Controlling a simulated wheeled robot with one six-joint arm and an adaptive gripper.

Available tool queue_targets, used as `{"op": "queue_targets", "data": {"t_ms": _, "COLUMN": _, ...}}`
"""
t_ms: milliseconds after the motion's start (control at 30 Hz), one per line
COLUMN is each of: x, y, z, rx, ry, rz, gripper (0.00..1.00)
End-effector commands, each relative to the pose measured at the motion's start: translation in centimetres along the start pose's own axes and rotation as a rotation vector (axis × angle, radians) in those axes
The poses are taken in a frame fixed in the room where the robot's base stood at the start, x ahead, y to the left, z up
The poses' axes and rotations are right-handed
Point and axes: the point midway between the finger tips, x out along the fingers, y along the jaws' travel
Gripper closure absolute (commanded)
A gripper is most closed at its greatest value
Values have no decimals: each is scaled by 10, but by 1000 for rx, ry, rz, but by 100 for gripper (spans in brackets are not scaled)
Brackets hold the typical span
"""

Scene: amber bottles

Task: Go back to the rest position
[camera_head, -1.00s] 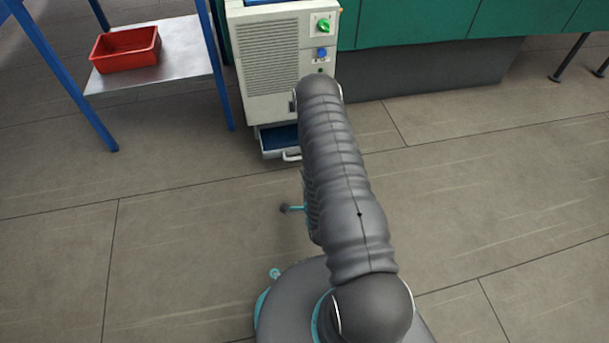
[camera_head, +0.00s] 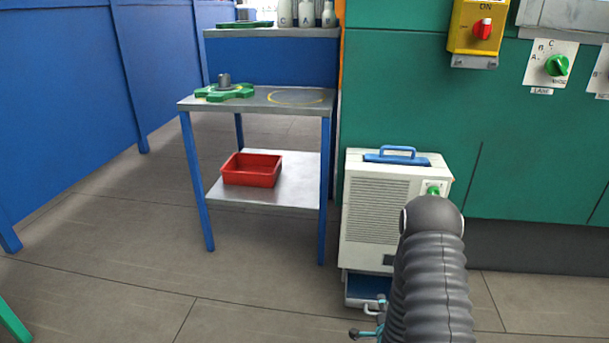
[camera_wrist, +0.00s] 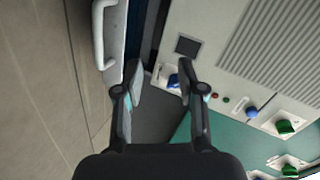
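My gripper (camera_wrist: 160,80) shows in the wrist view with its two fingers spread apart and nothing between them. Beyond it are the white cabinet (camera_wrist: 215,40) with a vent grille and knobs, and the blue drawer (camera_wrist: 133,45) with a pale handle at its left. In the head view my grey arm covers the lower right of the white cabinet (camera_head: 375,225). The drawer (camera_head: 365,288) at the cabinet's bottom stands partly out.
A blue-legged steel table (camera_head: 265,108) holds a green fixture (camera_head: 225,93); a red bin (camera_head: 251,170) sits on its lower shelf. Bottles (camera_head: 307,14) stand on a shelf behind. A green wall (camera_head: 400,90) carries a yellow switch box (camera_head: 478,28).

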Motion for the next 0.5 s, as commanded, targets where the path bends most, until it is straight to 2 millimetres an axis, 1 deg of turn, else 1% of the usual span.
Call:
{"op": "queue_targets", "data": {"t_ms": 33, "x": 0, "y": -22, "z": -4, "rx": -35, "ry": -6, "rz": 7, "gripper": 61}}
{"op": "queue_targets", "data": {"t_ms": 100, "x": -1, "y": -43, "z": -6, "rx": -87, "ry": -18, "rz": 32, "gripper": 61}}
{"op": "queue_targets", "data": {"t_ms": 267, "x": -10, "y": -91, "z": -12, "rx": -209, "ry": -51, "rz": 86, "gripper": 61}}
{"op": "queue_targets", "data": {"t_ms": 367, "x": -20, "y": -120, "z": -15, "rx": -284, "ry": -73, "rz": 118, "gripper": 61}}
{"op": "queue_targets", "data": {"t_ms": 500, "x": -40, "y": -158, "z": -19, "rx": -387, "ry": -109, "rz": 162, "gripper": 61}}
